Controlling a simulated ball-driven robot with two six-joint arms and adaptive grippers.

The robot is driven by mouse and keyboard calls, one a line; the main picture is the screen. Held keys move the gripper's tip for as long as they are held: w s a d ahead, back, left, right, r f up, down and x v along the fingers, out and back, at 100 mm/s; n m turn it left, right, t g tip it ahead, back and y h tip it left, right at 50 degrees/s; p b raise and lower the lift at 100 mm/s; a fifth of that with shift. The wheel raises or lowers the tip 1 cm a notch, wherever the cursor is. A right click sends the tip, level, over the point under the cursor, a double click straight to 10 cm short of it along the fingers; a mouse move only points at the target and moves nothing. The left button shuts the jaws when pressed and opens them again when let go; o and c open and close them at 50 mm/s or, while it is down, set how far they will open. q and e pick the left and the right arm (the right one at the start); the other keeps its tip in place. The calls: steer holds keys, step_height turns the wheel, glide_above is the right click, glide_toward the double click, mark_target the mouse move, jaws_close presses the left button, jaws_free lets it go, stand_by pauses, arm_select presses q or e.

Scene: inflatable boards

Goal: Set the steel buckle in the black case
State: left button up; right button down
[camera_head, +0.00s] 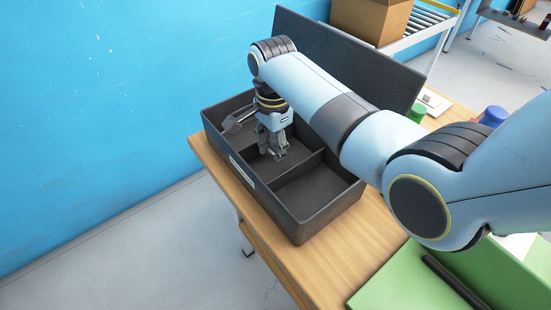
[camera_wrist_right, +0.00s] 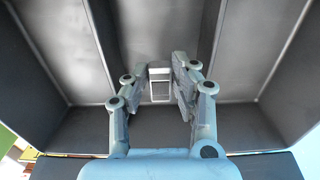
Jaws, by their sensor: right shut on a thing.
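The black case (camera_head: 322,214) stands open on the wooden table, with dividers splitting its inside into compartments. Its raised lid (camera_head: 345,55) leans back behind it. My right gripper (camera_head: 279,155) points down into the middle compartment. In the right wrist view, its fingers (camera_wrist_right: 160,84) are shut on the steel buckle (camera_wrist_right: 160,90), a small grey rectangular frame. The compartment floor lies beneath the buckle; I cannot tell whether they touch. The buckle is hard to make out in the head view. My left gripper is not in view.
My right arm crosses above the case's right side. Green (camera_head: 416,112) and blue-topped (camera_head: 494,115) items stand right of the case. A green surface (camera_head: 400,280) lies at the front right. A cardboard box (camera_head: 372,18) sits behind. The case's right compartment (camera_head: 312,192) looks empty.

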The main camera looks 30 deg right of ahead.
mark_target(274, 167)
steer(key=shift+d+f, duration=0.1)
steer(key=shift+f, duration=2)
steer(key=shift+f+b, duration=0.2)
steer(key=shift+b, duration=0.1)
steer(key=c, duration=1.1)
jaws_free()
steer(key=shift+r, duration=0.15)
step_height(274, 167, up, 12)
steer(key=shift+r+p, duration=0.1)
steer(key=shift+p, duration=0.55)
